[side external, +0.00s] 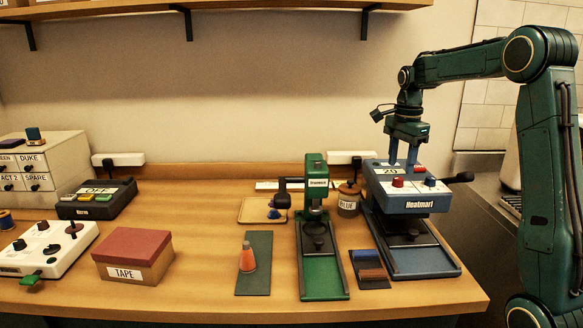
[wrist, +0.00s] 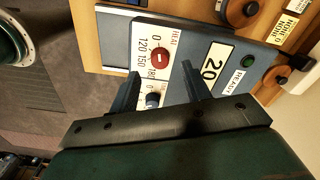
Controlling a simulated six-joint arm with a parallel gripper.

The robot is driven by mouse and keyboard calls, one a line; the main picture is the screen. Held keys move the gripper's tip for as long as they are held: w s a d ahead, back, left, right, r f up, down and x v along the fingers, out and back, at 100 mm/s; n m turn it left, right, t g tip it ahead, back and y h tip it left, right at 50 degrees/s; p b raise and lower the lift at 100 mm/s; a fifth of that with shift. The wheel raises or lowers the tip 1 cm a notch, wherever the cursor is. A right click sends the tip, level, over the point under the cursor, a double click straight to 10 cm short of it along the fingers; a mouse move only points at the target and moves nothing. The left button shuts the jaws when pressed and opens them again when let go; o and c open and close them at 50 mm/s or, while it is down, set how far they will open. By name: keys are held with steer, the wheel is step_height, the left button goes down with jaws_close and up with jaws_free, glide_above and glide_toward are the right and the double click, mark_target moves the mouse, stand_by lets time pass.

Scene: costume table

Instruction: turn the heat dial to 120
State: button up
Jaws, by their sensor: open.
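The blue Heatmart press (side external: 405,203) stands at the right of the table. Its heat dial (side external: 398,182) is a red knob on the top panel; in the wrist view the dial (wrist: 163,58) shows a pale bar, with 0, 120, 150 and 180 printed around it. I cannot tell which number the bar marks. A second, blue knob (wrist: 152,98) sits beside it. The display (wrist: 213,62) reads 20. My gripper (side external: 403,163) is open and empty, fingers pointing down over the panel. In the wrist view my gripper (wrist: 161,70) has its fingertips apart, either side of the area near the dial.
A black lever handle (side external: 460,177) sticks out right of the press. A green ready light (wrist: 247,60) is on the panel. The table's front right has some clear wood.

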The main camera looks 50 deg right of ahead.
mark_target(399, 178)
steer(key=shift+f, duration=2.05)
steer(key=shift+c, duration=0.5)
steer(key=c, duration=0.9)
steer(key=shift+n, duration=0.3)
steer(key=n, duration=0.9)
steer(key=shift+r, duration=0.1)
